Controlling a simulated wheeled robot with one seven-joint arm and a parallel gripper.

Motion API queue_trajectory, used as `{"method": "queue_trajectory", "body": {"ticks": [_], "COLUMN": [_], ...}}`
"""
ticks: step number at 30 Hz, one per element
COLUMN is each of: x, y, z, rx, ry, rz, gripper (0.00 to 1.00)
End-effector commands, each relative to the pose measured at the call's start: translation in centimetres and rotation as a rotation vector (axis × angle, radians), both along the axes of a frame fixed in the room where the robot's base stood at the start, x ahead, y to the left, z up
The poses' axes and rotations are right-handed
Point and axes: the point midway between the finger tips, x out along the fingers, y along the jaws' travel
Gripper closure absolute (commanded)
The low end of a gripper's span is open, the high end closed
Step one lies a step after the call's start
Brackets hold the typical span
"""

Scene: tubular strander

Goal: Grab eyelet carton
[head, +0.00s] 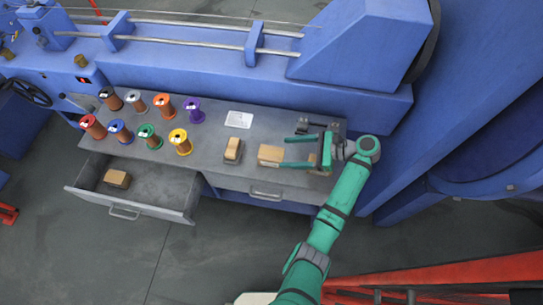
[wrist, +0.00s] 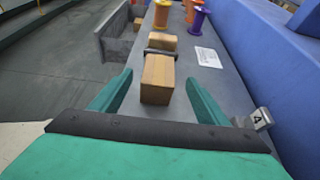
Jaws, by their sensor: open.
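A tan cardboard carton (head: 269,155) lies on the grey bench top, just left of my gripper (head: 288,153). In the wrist view the same carton (wrist: 157,80) sits between the tips of my two green fingers (wrist: 158,84), with a gap on each side. My gripper is open and holds nothing. A second tan block or carton (head: 232,149) with a dark part at its base is further left, and it shows behind the first in the wrist view (wrist: 162,41). A third carton (head: 117,178) lies in the open drawer. No label on them is readable.
Several coloured wire spools (head: 150,136) stand on the bench's left part. A white sheet (head: 238,119) lies behind the second block. The open drawer (head: 180,214) juts out at front left. The blue machine (head: 200,75) walls off the back.

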Motion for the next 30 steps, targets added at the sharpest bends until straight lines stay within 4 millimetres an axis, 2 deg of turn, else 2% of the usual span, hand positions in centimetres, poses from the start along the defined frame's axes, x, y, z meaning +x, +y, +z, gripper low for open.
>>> {"method": "queue_trajectory", "body": {"ticks": [3,11,19,29,30], "x": [0.2,0.5,1.0,1.2,1.2], "y": [1.5,3.0,6.3,6.8,6.8], "z": [-0.7,-1.4,-2.9,-3.2,-3.2], "rx": [0.0,0.0,0.0,0.0,0.0], "ry": [0.002,0.002,0.001,0.0,0.0], "rz": [0.002,0.001,0.003,0.0,0.0], "gripper": [0.31,0.31,0.31,0.31,0.38]}}
